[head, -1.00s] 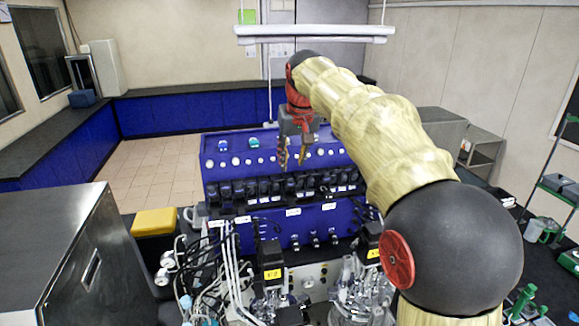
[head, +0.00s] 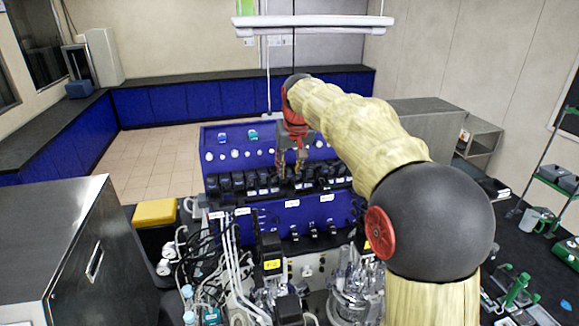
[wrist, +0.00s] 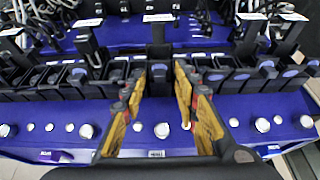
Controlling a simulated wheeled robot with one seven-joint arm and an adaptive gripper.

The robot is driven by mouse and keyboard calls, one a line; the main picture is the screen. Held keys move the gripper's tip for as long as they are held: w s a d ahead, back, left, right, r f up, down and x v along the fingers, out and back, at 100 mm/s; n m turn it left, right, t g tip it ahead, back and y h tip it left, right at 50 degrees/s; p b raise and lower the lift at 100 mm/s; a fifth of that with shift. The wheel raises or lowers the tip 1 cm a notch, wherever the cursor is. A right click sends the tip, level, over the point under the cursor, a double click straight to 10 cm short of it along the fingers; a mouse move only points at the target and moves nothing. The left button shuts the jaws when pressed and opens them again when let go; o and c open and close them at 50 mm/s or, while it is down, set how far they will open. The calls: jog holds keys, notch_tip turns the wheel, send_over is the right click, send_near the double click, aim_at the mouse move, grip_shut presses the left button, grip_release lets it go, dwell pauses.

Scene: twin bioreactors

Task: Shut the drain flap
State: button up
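A row of black modules with hinged flaps (wrist: 68,84) runs across the blue console (wrist: 215,108) in the wrist view. Several flaps stand upright, including one (wrist: 158,48) in the middle, ahead of and between my fingertips. Others look folded down. The labels are too small to read, so I cannot tell which is the drain flap. My gripper (wrist: 160,76) is open, with its yellow fingers apart and nothing held. In the head view my gripper (head: 291,165) hangs over the module row. Contact cannot be told.
White knobs (wrist: 162,130) line the console's near edge in the wrist view. Cables and tubes (head: 232,268) and glassware (head: 350,290) crowd the front in the head view. A steel cabinet (head: 60,235) and a yellow box (head: 155,211) stand left. Floor (head: 150,165) is clear behind left.

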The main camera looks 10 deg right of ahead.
jog(key=shift+c, duration=0.7)
grip_shut()
